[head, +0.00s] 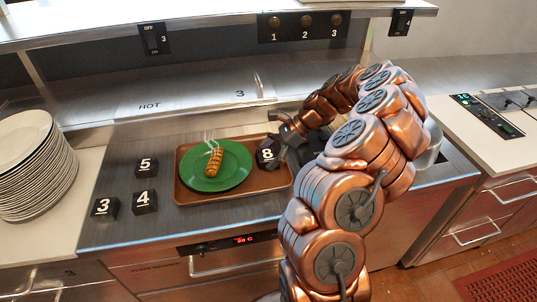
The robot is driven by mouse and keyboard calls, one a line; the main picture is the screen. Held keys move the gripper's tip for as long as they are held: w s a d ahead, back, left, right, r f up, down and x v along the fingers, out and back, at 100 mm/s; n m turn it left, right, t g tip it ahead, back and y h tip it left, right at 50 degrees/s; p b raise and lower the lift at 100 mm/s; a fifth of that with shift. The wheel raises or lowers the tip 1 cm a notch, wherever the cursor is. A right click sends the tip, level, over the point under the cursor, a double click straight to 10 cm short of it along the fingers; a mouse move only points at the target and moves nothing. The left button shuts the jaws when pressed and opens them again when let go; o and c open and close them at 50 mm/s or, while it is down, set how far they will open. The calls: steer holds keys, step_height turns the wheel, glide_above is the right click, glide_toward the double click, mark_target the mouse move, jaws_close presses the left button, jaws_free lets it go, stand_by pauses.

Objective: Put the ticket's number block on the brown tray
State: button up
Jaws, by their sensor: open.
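The brown tray (184,193) lies on the steel counter and holds a green plate (232,182) with a grilled, steaming sausage-like item (214,162). A black block marked 8 (267,154) is at the tray's right side, beside the plate; whether it rests on the tray is partly hidden. My gripper (277,144) is open right at this block, its dark fingers hard to separate from it. I cannot make out a ticket's number for certain.
A stack of white plates (35,165) stands at the left. A steel shelf marked HOT and 3 (190,98) runs behind the tray, with an overhead shelf above it. My arm covers the counter right of the tray. The counter between blocks and tray is clear.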

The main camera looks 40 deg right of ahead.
steer(key=shift+r, duration=0.15)
steer(key=b+v, duration=0.3)
steer(key=v, duration=0.9)
steer(key=s+a+r+n+g+h, duration=0.1)
steer(key=a+r+n+g, duration=0.15)
steer(key=a+n, duration=0.45)
steer(key=s+a+r+n+g, duration=0.1)
steer(key=a+r+n, duration=0.15)
steer(key=a, duration=0.95)
steer(key=s+a+n+g+h, duration=0.1)
steer(key=s+a+n+h, duration=0.2)
steer(key=s+a+n, duration=0.45)
steer(key=s+a+f+n+h, duration=0.1)
steer(key=s+f, duration=0.3)
steer(key=s, duration=0.4)
steer(key=s+a+f+n+h, duration=0.1)
steer(key=s+f+n+h, duration=0.2)
steer(key=s, duration=0.6)
steer(key=shift+s+f+n+g, duration=0.35)
steer(key=shift+n+g, duration=0.1)
steer(key=shift+n, duration=0.35)
